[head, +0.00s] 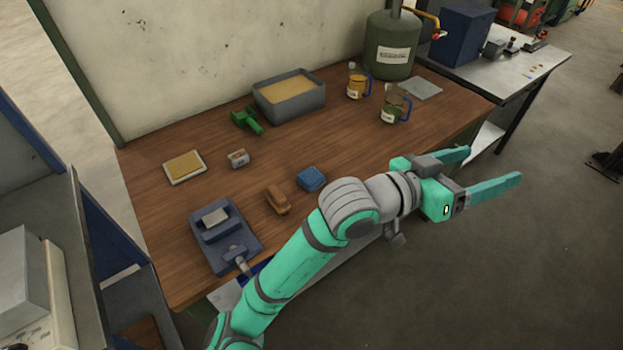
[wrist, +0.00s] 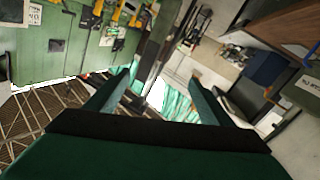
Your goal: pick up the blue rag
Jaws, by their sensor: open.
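The blue rag (head: 311,179) looks like a small folded blue block. It lies on the wooden workbench (head: 190,145) near its front edge, just left of my arm in the head view. My gripper (head: 495,170) is open and empty. It is out past the bench's front right edge, to the right of the rag, with its fingers pointing right, away from the rag. In the wrist view my two open fingers (wrist: 155,95) have nothing between them. The rag does not show in the wrist view.
A brown brush-like block (head: 277,200) lies left of the rag. A blue-grey device (head: 225,237), a small box (head: 238,158), a yellow pad on a tray (head: 184,167), a green tool (head: 247,121), a grey bin (head: 289,97) and two jugs (head: 396,104) share the bench. Clear wood lies behind the rag.

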